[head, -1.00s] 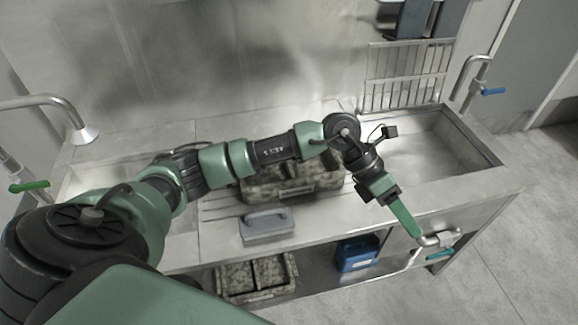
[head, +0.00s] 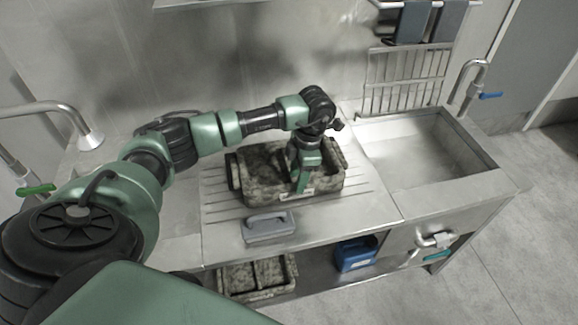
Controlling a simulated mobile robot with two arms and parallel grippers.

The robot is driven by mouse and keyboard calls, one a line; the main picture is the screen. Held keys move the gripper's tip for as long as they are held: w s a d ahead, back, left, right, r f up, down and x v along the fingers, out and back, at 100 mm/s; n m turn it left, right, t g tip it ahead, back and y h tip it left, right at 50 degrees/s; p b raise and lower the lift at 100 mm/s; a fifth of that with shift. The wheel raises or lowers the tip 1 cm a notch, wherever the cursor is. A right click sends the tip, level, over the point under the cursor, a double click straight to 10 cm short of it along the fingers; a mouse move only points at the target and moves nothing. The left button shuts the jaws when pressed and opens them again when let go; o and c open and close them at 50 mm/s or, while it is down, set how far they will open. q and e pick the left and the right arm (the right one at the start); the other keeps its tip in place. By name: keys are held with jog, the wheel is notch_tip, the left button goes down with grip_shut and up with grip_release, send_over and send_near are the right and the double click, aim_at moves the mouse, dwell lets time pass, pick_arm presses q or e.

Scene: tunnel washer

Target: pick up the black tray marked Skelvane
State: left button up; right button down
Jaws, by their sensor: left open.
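A mottled dark grey tray (head: 262,184) sits on the ribbed drainboard between the two basins. No Skelvane marking can be read on it, and it looks speckled rather than plain black. My left gripper (head: 302,188) points down over the right part of this tray, near its front wall. It is open, with nothing seen in it; I cannot tell whether it touches the tray. My left arm and gripper hide part of the tray's back and inside. A similar mottled tray with compartments (head: 257,294) sits on the lower shelf. My right gripper is out of view.
A grey handled block (head: 269,227) lies in front of the upper tray. A blue container (head: 356,254) stands on the lower shelf. A sink basin (head: 425,150) with a tap is at right. A wire rack (head: 404,82) stands behind. The drainboard right of the tray is clear.

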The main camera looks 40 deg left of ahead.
pick_arm(q)
jog(key=shift+f, duration=0.4)
jog(key=shift+f+b, duration=0.25)
jog(key=shift+b, duration=0.1)
dwell(0.3)
grip_shut()
